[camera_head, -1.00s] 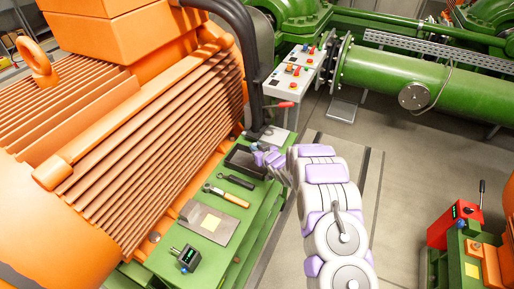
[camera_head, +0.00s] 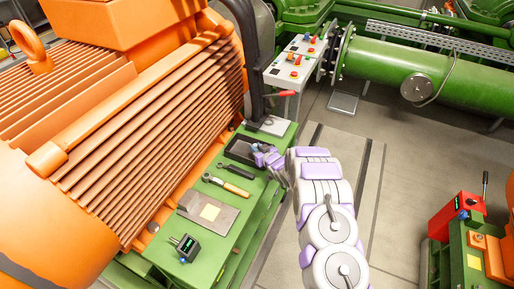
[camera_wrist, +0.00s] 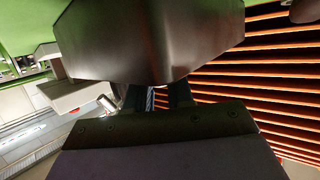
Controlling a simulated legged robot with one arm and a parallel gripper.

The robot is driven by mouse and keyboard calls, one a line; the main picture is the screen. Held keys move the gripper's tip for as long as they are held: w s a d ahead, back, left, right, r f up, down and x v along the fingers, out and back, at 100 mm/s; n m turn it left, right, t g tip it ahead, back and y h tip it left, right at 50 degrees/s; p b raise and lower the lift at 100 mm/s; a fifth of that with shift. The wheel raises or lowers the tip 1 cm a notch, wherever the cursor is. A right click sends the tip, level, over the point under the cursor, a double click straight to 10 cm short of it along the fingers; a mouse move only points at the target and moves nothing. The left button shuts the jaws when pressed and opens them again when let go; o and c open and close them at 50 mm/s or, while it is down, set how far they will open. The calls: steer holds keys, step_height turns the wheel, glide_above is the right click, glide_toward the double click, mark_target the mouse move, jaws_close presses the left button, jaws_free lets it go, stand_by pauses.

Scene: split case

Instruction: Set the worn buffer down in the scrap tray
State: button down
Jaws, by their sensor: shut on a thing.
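The scrap tray (camera_head: 233,151) is a dark, shallow, open box on the green bench, left of the arm in the head view. My gripper (camera_head: 259,153) is small there, at the tray's right side, and seems to be over its edge. In the wrist view my gripper (camera_wrist: 160,98) has its two dark jaws close together, with only a narrow dark gap between them. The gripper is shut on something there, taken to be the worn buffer. Its shape is mostly hidden by the jaws, and its height over the tray cannot be told.
The orange finned motor (camera_head: 150,130) stands close on the left. A control box (camera_head: 297,62) stands behind.

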steer(key=shift+f, duration=0.4)
stand_by(0.4)
steer(key=c, duration=0.9)
jaws_free()
steer(key=p+v, duration=0.2)
steer(key=v, duration=1.5)
steer(key=shift+p, duration=0.35)
steer(key=shift+s+d, duration=0.1)
steer(key=shift+s, duration=0.05)
